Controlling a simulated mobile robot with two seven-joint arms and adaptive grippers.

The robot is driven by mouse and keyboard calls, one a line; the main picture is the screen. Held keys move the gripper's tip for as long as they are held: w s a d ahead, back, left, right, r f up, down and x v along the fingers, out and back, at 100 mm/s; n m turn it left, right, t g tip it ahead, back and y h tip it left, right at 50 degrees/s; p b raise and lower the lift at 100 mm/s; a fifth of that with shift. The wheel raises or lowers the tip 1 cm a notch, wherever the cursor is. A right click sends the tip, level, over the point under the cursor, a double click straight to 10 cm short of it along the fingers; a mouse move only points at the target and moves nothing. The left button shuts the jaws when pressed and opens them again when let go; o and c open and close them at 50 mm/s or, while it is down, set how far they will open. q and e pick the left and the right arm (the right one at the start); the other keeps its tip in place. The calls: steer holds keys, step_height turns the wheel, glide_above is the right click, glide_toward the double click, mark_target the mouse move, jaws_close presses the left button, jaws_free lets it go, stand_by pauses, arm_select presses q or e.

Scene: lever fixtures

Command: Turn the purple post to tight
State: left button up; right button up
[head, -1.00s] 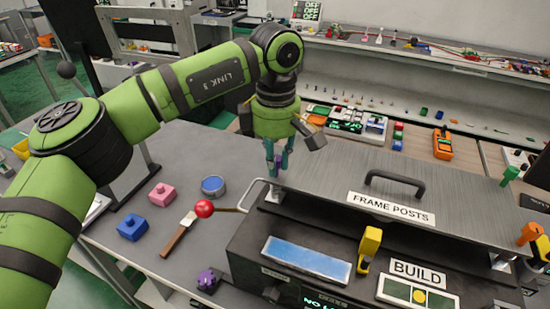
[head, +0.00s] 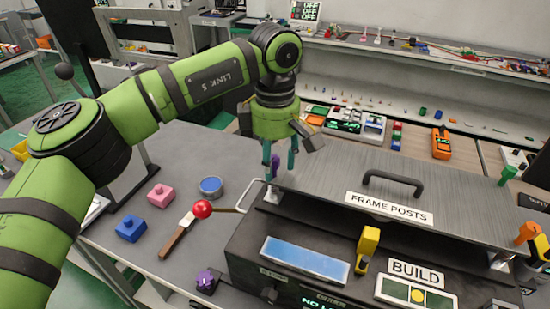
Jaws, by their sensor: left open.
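The purple post (head: 275,167) stands at the back left corner of the machine labelled FRAME POSTS. Only a small part of it shows, between and behind the fingers. My left gripper (head: 279,161) points down over it in the head view, with its teal fingers apart on either side of the post. The fingers look open, and I cannot tell whether either touches the post. The post's tight marking cannot be seen. My right gripper is not in view.
The lid has a dark handle (head: 392,181). A green post (head: 508,174) and an orange post (head: 527,232) stand at its right. A red ball knob (head: 202,209) on a lever juts out left.

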arm_select(q)
step_height(320, 180, up, 12)
stand_by(0.5)
